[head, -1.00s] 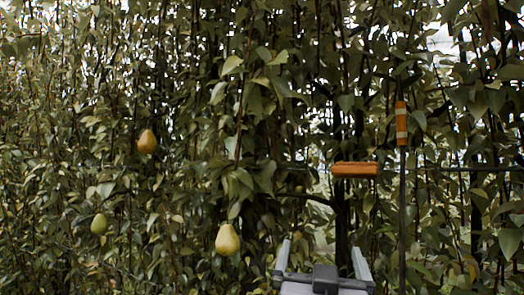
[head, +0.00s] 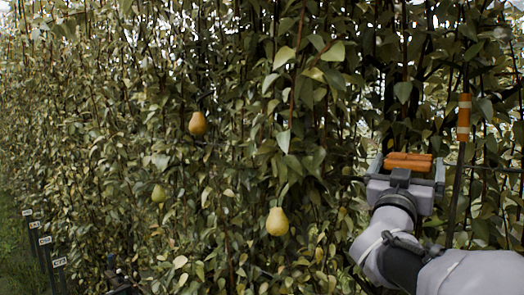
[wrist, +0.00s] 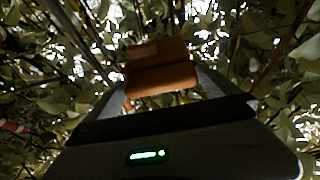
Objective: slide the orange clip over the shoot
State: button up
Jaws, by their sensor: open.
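The orange clip (head: 408,158) is at the right of the head view, against the leaves. In the wrist view the clip (wrist: 160,78) lies between the two fingers, with a darker orange part behind it. My gripper (head: 408,168) is open, with one finger on either side of the clip. I cannot tell whether the fingers touch it. The shoot cannot be singled out among the stems behind the clip.
A dark post with an orange and white band (head: 464,117) stands close to the right of my gripper. Pears hang to the left: two yellow (head: 197,124) (head: 277,222) and one green (head: 159,194). Small signs (head: 45,240) stand at far left. Dense foliage fills the rest.

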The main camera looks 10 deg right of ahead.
jog(key=shift+w+d+r, duration=0.2)
jog(key=shift+w, duration=0.05)
